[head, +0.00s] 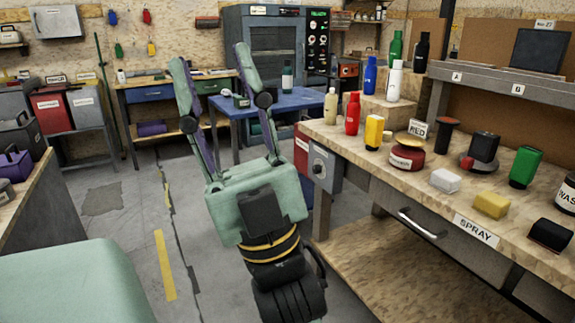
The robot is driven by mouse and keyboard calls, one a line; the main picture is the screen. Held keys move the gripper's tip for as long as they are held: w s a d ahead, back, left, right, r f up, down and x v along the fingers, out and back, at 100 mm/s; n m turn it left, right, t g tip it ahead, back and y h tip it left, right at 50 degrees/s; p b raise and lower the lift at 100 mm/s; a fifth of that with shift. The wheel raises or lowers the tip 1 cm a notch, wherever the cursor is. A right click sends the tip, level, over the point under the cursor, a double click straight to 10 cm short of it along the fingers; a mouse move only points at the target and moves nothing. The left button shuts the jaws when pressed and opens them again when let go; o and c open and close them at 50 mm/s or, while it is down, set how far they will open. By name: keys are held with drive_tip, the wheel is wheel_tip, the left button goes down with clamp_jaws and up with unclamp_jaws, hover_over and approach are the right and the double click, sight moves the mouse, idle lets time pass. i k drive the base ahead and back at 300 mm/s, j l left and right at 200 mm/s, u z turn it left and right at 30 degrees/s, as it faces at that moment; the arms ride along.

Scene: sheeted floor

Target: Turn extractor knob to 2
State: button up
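My gripper (212,56) is in the middle of the view, left of the box. Its two long fingers are spread apart, pointing up and away, with nothing between them. The gripper is apart from the box and its knob.
The workbench (425,180) on the right carries several bottles, tins and blocks, with a drawer handle (422,226) at its front. A blue table (285,104) stands behind. Another bench (30,200) is at left. Grey floor (130,225) is open between them.

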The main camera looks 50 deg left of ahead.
sight(317, 169)
drive_tip(key=u, duration=1.25)
